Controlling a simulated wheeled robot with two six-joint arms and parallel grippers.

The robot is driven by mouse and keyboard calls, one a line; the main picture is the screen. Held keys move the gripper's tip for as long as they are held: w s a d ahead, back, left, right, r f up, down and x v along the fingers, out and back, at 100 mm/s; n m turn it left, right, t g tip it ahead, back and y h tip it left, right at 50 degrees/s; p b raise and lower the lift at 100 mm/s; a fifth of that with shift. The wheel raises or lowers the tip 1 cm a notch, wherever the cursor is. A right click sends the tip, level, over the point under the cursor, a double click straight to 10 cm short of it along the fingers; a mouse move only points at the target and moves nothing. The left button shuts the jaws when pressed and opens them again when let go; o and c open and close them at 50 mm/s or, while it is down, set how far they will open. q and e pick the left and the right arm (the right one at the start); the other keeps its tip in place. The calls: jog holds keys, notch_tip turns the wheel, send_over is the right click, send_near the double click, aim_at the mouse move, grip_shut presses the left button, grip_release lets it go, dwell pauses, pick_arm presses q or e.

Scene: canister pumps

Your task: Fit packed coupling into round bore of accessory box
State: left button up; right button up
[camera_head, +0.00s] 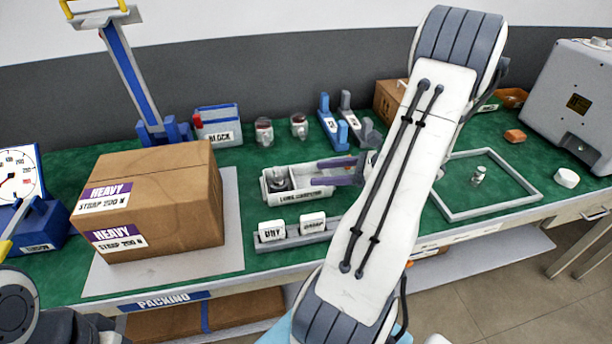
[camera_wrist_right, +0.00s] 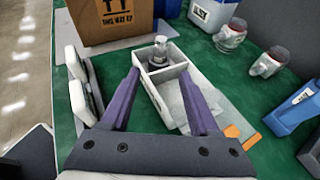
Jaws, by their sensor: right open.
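The white accessory box (camera_head: 290,198) stands mid-table with its compartments open upward. It also shows in the right wrist view (camera_wrist_right: 153,93). A grey, metallic, bottle-shaped piece, which looks like the coupling (camera_head: 278,179), stands upright in its left-end compartment and shows in the far compartment in the wrist view (camera_wrist_right: 159,62). Its lower part is hidden by the walls. My right gripper (camera_head: 316,172) is open and empty, its purple fingers over the box and apart from the coupling. A similar small metallic piece (camera_head: 479,176) stands inside the grey frame on the right. My left gripper's fingers are not visible.
A large HEAVY carton (camera_head: 160,208) stands left of the box on a pale sheet. Two labelled blocks on a grey holder (camera_head: 300,237) lie in front. Red-topped jars (camera_head: 264,132) and blue stands (camera_head: 333,128) are behind. The grey square frame (camera_head: 519,196) encloses mostly clear mat.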

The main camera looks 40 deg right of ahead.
jog(key=w+a+r+n+g+y, duration=0.1)
jog(key=a+n+g, duration=0.6)
jog(key=a, duration=0.6)
jog(key=a+r+n+g+y, duration=0.1)
jog(key=a+n+g, duration=0.4)
jog(key=a+n, duration=0.55)
jog(key=s+a+n+h, duration=0.3)
jog(key=s+a+n, duration=0.3)
jog(key=n, duration=0.4)
jog(key=s+a+r+n+h, duration=0.1)
jog(key=s+a+n+h, duration=0.3)
jog(key=a+n, duration=0.5)
jog(key=shift+s+a+r+n+h, duration=0.25)
jog(key=shift+s+n, duration=0.3)
jog(key=shift+s, duration=0.7)
